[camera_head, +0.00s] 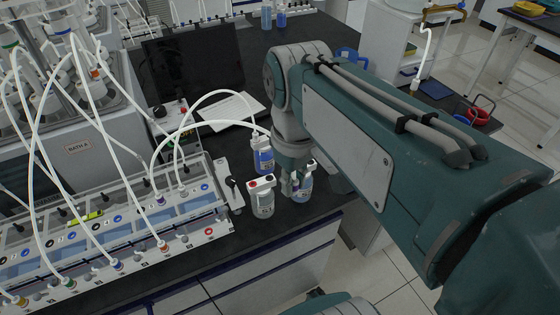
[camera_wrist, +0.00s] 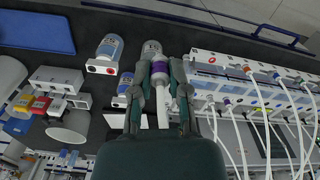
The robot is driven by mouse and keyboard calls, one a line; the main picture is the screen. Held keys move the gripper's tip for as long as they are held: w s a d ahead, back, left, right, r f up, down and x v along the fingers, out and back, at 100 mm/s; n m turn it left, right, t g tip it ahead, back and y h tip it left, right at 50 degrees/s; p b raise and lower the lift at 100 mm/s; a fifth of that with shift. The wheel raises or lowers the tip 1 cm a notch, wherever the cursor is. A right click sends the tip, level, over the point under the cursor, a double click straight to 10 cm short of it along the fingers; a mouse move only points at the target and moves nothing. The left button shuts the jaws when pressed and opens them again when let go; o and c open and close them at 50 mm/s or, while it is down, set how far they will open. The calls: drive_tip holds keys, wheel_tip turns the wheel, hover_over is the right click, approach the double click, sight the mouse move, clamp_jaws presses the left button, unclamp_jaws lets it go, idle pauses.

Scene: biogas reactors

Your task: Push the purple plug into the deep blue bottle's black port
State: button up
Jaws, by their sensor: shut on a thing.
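The deep blue bottle (camera_head: 263,161) stands on the black bench with a white cap; in the wrist view it (camera_wrist: 124,84) is left of my gripper, partly hidden by a finger. I cannot make out its black port. My gripper (camera_head: 291,186) is beyond the grey bottle's right side in the head view. In the wrist view my gripper (camera_wrist: 161,78) is shut on the purple plug (camera_wrist: 160,69), which has a white body and sits between the fingertips. The plug is hidden in the head view, and I cannot tell its gap to any port.
A grey bottle (camera_head: 263,202) with red and black ports and a light blue bottle (camera_head: 303,187) stand close to my gripper. A rack with several tubes (camera_head: 120,235) is at left. A laptop (camera_head: 195,58) stands behind. White tubes arch over the bench.

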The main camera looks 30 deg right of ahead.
sight(294, 179)
drive_tip(key=shift+r, duration=1.5)
idle(0.3)
drive_tip(key=shift+r, duration=0.75)
drive_tip(key=shift+w, duration=0.1)
drive_tip(key=w+d, duration=0.4)
drive_tip(key=w, duration=0.9)
drive_tip(key=w+d, duration=0.4)
drive_tip(key=w, duration=1)
drive_tip(key=shift+w, duration=0.15)
idle(0.4)
drive_tip(key=shift+d+f, duration=0.1)
drive_tip(key=shift+f, duration=0.05)
drive_tip(key=shift+f, duration=7.55)
